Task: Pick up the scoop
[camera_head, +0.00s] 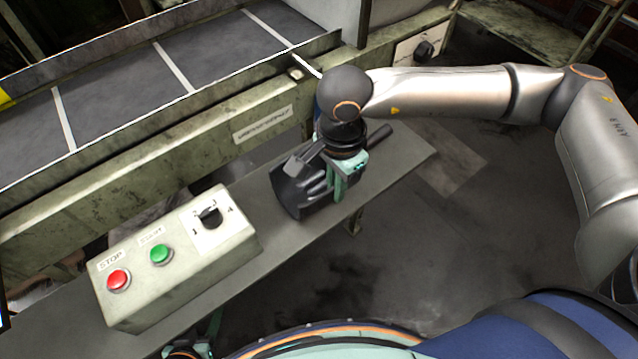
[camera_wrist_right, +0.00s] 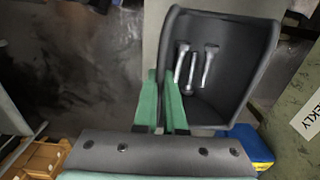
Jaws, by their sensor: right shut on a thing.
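The dark grey scoop (camera_head: 292,191) is at the right part of the narrow grey shelf, its open end toward the lower left. Its round handle (camera_head: 379,136) sticks out to the upper right. My right gripper (camera_head: 338,183) is over the scoop from above, shut on it. In the right wrist view the green fingers (camera_wrist_right: 163,108) are close together at the side of the scoop (camera_wrist_right: 240,42). Several metal bolts (camera_wrist_right: 207,68) lie inside it. I cannot tell whether the scoop touches the shelf. A small teal part, seemingly my left gripper (camera_head: 188,350), shows at the bottom edge; its fingers are unclear.
A control box (camera_head: 180,262) with a red stop button, a green start button and a black knob stands left of the scoop on the shelf (camera_head: 410,160). A conveyor (camera_head: 110,100) with a raised metal side runs behind. Open floor (camera_head: 440,240) lies right and in front.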

